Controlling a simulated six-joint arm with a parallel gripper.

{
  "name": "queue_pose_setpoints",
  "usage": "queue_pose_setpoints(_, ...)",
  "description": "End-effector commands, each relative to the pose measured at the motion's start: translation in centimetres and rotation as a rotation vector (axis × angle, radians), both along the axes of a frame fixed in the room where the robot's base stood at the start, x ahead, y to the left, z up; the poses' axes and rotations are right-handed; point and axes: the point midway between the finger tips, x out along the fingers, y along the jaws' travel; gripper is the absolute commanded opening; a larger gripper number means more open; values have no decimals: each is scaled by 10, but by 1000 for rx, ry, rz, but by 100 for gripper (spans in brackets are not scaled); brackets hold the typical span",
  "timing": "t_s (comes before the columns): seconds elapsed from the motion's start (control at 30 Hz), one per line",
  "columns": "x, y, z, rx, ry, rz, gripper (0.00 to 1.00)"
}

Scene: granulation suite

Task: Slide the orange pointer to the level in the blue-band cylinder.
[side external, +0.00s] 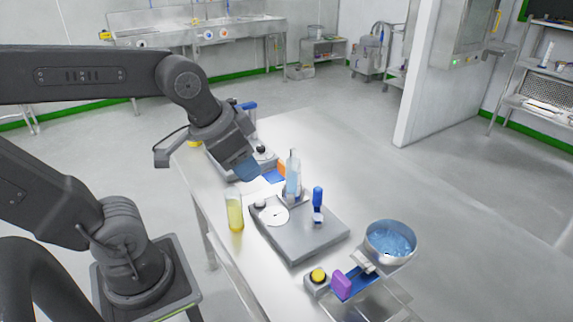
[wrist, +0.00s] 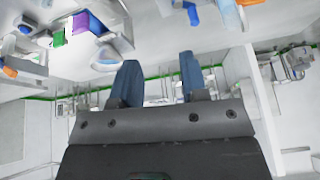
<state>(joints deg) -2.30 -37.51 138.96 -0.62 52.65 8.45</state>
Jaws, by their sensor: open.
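A clear upright cylinder with pale blue in it (side external: 293,180) stands mid-table in the side view; I cannot make out a band on it. A small orange piece (side external: 281,168), likely the pointer, shows just left of and partly behind it. A tall cylinder with yellow liquid (side external: 235,214) stands near the table's left edge. My gripper (side external: 246,172) hangs above the table, left of the orange piece and apart from it. In the wrist view my gripper (wrist: 159,72) has its two blue fingers spread with nothing between them. Orange (wrist: 250,2) also shows at that view's top edge.
A grey plate device (side external: 305,240) with a white dial (side external: 273,215) and a blue-handled part (side external: 318,197) lies in front of the cylinder. A bowl of blue granules (side external: 390,242), a purple block (side external: 341,284) and a yellow button (side external: 318,275) are nearer.

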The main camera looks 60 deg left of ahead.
Motion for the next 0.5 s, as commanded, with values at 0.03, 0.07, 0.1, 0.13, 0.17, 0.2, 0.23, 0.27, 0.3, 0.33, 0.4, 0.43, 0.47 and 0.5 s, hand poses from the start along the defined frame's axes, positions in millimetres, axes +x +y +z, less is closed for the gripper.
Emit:
queue_pose_setpoints(0.03, 14, 6, 3, 26, 30, -42, 40)
queue_pose_setpoints(0.07, 24, 11, 5, 44, 46, -78, 40)
queue_pose_setpoints(0.1, 37, 17, 7, 68, 72, -132, 40)
queue_pose_setpoints(0.13, 48, 23, 9, 85, 91, -174, 40)
queue_pose_setpoints(0.17, 58, 29, 9, 101, 110, -219, 40)
queue_pose_setpoints(0.2, 72, 37, 9, 122, 134, -280, 40)
queue_pose_setpoints(0.23, 83, 44, 9, 135, 151, -325, 40)
queue_pose_setpoints(0.27, 93, 51, 8, 146, 168, -371, 40)
queue_pose_setpoints(0.3, 107, 62, 5, 159, 189, -433, 40)
queue_pose_setpoints(0.33, 117, 70, 3, 167, 205, -480, 40)
queue_pose_setpoints(0.4, 139, 90, -5, 184, 235, -592, 40)
queue_pose_setpoints(0.43, 148, 100, -9, 187, 248, -639, 40)
queue_pose_setpoints(0.47, 157, 109, -15, 189, 258, -688, 40)
queue_pose_setpoints(0.5, 169, 123, -22, 192, 271, -753, 40)
